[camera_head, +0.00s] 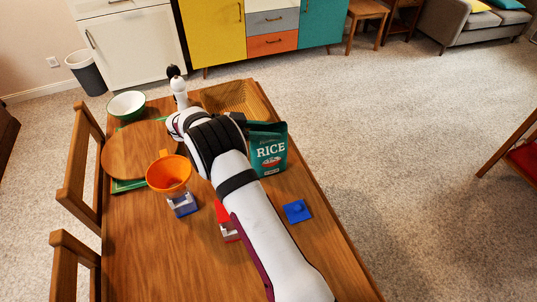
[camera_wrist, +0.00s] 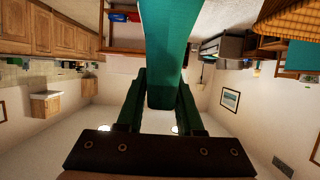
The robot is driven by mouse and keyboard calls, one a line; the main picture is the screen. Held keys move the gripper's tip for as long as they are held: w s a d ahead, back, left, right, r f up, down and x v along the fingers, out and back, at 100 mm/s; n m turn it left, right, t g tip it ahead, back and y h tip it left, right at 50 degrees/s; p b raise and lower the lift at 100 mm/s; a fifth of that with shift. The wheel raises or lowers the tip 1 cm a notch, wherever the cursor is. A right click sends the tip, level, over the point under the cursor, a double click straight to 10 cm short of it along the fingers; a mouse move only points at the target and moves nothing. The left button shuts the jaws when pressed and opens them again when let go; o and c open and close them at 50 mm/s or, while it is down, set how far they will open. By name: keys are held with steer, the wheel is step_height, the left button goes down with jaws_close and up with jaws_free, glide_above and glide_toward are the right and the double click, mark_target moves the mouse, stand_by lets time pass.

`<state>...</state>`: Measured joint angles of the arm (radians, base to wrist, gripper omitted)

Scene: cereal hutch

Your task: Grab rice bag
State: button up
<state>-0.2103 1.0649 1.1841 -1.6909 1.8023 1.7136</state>
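The teal rice bag (camera_head: 270,158) with white "RICE" lettering is upright at the right side of the wooden table, beside my arm. I cannot tell whether its base touches the table. In the wrist view the teal bag (camera_wrist: 166,40) reaches from the top edge down between the two dark fingers of my gripper (camera_wrist: 165,85). The fingers lie close against both sides of the bag and look shut on it. In the head view my arm hides most of the gripper.
An orange funnel (camera_head: 169,175), a red-topped container (camera_head: 224,222), a blue lid (camera_head: 297,211), a round wooden board (camera_head: 137,149) and a bowl (camera_head: 126,104) are on the table (camera_head: 150,260). Chairs stand at left.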

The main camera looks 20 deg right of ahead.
jaws_close()
stand_by(1.2)
